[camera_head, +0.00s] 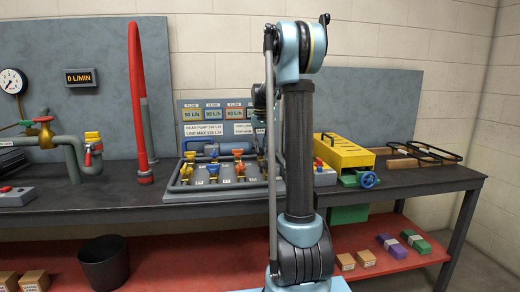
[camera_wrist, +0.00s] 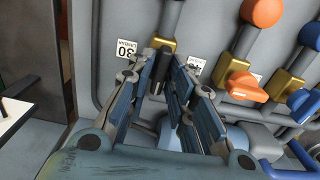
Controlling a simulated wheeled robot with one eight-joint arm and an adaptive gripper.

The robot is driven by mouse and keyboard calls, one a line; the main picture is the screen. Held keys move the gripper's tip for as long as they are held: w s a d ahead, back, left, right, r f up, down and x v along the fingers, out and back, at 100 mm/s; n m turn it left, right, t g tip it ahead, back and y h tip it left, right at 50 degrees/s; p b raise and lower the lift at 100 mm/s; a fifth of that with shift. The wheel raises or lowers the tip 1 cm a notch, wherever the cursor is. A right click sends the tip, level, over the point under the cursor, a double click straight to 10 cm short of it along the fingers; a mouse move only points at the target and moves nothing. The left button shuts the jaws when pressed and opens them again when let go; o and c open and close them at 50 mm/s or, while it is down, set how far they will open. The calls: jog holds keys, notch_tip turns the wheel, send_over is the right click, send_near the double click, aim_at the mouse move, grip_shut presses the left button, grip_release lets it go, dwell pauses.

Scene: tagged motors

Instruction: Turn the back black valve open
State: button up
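The valve board (camera_head: 176,193) stands on the bench, with several colored valve handles on brass bodies along grey pipes. In the wrist view my gripper (camera_wrist: 169,64) is at a brass valve body (camera_wrist: 160,43) beside a tag reading 30. A narrow dark handle, seemingly the black valve (camera_wrist: 164,72), shows between its fingers. The fingers lie on either side of the handle; whether they press on it I cannot tell. An orange handle (camera_wrist: 246,86) is to the right, with another orange knob (camera_wrist: 264,12) above. In the head view my arm hides the gripper and part of the board.
Blue handles (camera_wrist: 303,105) are farther right in the wrist view. On the bench, a red pipe (camera_head: 137,90) rises left of the board, and a yellow box (camera_head: 343,152) with a blue handwheel (camera_head: 369,179) is to the right. A flow display (camera_head: 80,77) reads 0 L/MIN.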

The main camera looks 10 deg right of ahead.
aim_at(261, 149)
dwell(0.4)
notch_tip(261, 149, up, 12)
dwell(0.6)
jog(key=shift+f, duration=0.15)
jog(key=s+f+t, duration=0.1)
jog(key=s+f, duration=0.4)
jog(key=s, duration=0.8)
jog(key=s+f, duration=0.4)
jog(key=s, duration=1)
jog(key=s+f+t, duration=0.1)
jog(key=s+f, duration=1.6)
jog(key=f, duration=0.1)
jog(key=shift+s+f, duration=0.15)
jog(key=shift+f, duration=0.1)
jog(key=shift+a, duration=0.1)
